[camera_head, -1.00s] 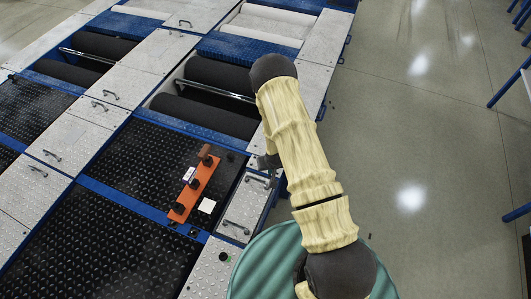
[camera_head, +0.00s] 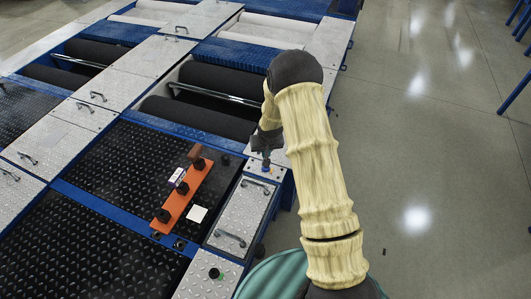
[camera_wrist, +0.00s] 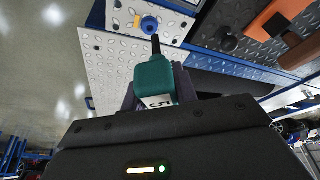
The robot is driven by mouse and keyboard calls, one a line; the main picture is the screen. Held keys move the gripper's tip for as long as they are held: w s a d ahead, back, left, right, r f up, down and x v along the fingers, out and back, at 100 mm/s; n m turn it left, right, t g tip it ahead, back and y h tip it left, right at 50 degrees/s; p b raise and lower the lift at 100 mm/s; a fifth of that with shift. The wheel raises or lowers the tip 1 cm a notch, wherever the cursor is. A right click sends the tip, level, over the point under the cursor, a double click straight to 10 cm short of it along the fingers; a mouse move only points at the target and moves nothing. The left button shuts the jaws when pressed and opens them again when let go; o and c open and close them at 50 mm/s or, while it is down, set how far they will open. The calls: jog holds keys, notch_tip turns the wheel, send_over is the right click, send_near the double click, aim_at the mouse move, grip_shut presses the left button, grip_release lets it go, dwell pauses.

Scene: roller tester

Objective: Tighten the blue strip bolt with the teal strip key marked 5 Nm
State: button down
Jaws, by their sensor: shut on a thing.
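My gripper (camera_head: 266,142) is shut on the teal key (camera_wrist: 153,78). The key has a white label with a 5 on it and a dark shaft pointing away from the gripper. In the wrist view the blue bolt (camera_wrist: 149,23) sits on a light tread plate, just beyond the shaft's tip. The tip appears close to the bolt and slightly to its right; I cannot tell whether they touch. In the head view the gripper is low over the small plate at the corner, and the blue bolt (camera_head: 265,172) shows just below it.
An orange rack (camera_head: 181,197) with black knobs and a brown block stands on the black tread plate, left of my gripper. A white card (camera_head: 197,214) lies beside it. A tread cover with handles (camera_head: 240,220) is in front. Dark rollers (camera_head: 205,105) lie behind. Open floor is right.

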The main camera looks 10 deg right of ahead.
jog(key=shift+w+d+f+b, duration=0.2)
jog(key=shift+w+b, duration=0.25)
jog(key=shift+b, duration=0.5)
jog(key=shift+w+d+f+b, duration=0.15)
jog(key=shift+w+b, duration=0.25)
jog(key=shift+b, duration=0.6)
jog(key=shift+w+d+f+b, duration=0.15)
jog(key=shift+w+b, duration=0.3)
jog(key=shift+b, duration=0.5)
jog(key=shift+w+r+b, duration=0.15)
jog(key=shift+w+b, duration=0.1)
jog(key=shift+b, duration=0.4)
jog(key=shift+r, duration=0.15)
jog(key=shift+p, duration=0.4)
notch_tip(320, 180, down, 6)
jog(key=b, duration=0.3)
jog(key=shift+r, duration=0.1)
jog(key=shift+p, duration=0.3)
jog(key=shift+f+b, duration=0.5)
jog(key=shift+f, duration=0.65)
